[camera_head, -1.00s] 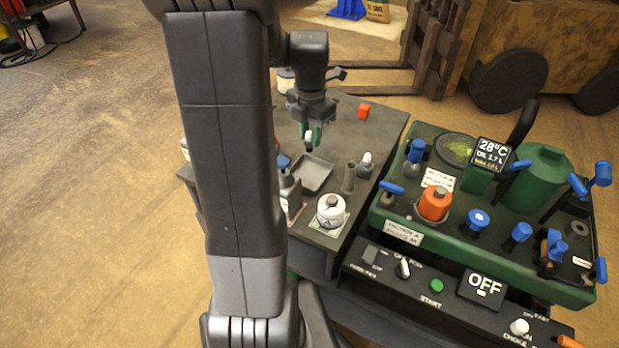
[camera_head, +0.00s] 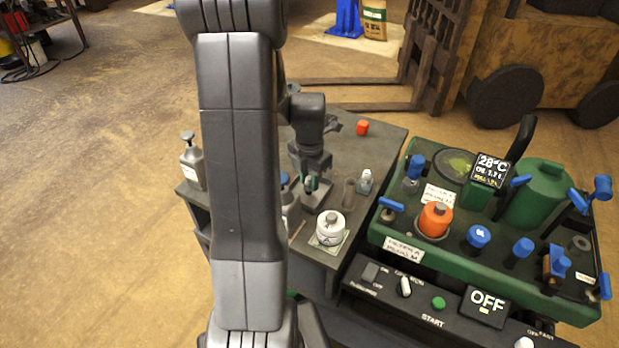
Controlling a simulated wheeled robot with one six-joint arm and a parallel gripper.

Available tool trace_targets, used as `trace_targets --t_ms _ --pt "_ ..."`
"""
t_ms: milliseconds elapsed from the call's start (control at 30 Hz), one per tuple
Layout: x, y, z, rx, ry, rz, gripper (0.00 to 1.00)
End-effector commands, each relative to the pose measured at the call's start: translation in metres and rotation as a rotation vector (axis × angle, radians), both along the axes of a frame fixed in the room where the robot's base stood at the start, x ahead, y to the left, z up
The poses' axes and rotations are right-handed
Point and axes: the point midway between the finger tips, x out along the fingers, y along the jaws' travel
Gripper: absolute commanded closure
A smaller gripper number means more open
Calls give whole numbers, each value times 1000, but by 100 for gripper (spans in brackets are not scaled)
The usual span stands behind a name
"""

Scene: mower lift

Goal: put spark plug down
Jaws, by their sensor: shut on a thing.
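My gripper (camera_head: 310,183) is over the grey workbench (camera_head: 366,138), low above a shallow grey tray (camera_head: 318,198). It is shut on the spark plug (camera_head: 309,189), a small dark and light piece between the green-tipped fingers. My gripper and wrist hide much of the tray. I cannot tell whether the plug touches the tray's floor.
A white round container (camera_head: 329,228), a grey cylinder (camera_head: 349,193) and a small bottle (camera_head: 365,182) stand close to the tray. A pump bottle (camera_head: 191,160) stands at left. The green machine (camera_head: 508,262) is at right.

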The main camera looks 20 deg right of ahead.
Motion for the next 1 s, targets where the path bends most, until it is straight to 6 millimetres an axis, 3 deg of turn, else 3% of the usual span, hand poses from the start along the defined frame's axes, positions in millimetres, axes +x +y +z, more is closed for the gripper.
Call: trace_targets --t_ms 67,100,200,600,1000 --pt "0 0 -4 0 0 0 99" --pt "0 0 -3 0 0 0 69" --pt "0 0 -3 0 0 0 53" --pt "1 0 7 -1 -2 0 53" --pt "1 0 88 -1 -4 0 53"
